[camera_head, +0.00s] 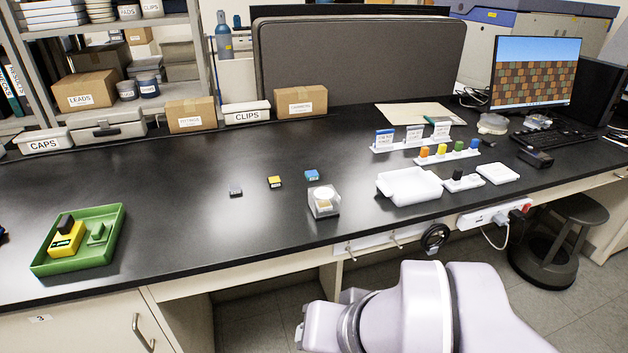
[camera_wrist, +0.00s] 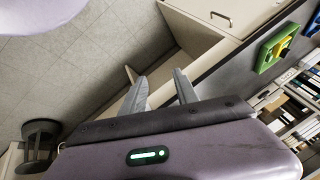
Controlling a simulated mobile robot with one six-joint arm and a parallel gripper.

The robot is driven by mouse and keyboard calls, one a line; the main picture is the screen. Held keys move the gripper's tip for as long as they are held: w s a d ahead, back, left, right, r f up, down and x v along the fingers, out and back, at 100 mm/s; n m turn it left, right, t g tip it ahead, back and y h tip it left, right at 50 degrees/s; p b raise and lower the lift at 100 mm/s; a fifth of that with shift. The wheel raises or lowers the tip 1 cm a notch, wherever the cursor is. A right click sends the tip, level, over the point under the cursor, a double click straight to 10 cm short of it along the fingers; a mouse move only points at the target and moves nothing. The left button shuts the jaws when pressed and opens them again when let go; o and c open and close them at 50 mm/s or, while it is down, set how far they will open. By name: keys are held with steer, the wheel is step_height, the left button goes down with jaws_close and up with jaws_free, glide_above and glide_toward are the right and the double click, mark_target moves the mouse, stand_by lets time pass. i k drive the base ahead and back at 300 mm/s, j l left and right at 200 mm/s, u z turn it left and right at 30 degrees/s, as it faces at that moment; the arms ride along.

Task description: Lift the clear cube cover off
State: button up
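The clear cube cover (camera_head: 323,203) stands on the black bench near its front edge. It is a see-through box with a round white top, and a small tan piece shows inside it. My gripper (camera_wrist: 160,88) shows in the wrist view with its two grey fingers apart and nothing between them. It is out over the floor in front of the bench, away from the cover. In the head view my arm fills the bottom middle and the fingertips cannot be made out. The cover cannot be made out in the wrist view.
Small grey (camera_head: 235,191), yellow (camera_head: 274,182) and blue (camera_head: 312,175) blocks lie behind and left of the cover. A white tray (camera_head: 409,186) is to its right. A green tray (camera_head: 112,222) sits far left. A stool (camera_head: 560,235) stands right. Bench left of the cover is mostly clear.

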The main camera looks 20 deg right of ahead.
mark_target(324, 201)
steer(key=i+j+z, duration=0.35)
steer(key=i, duration=0.2)
steer(key=i+j+z, duration=0.3)
steer(key=i+j, duration=0.15)
steer(key=j, duration=0.15)
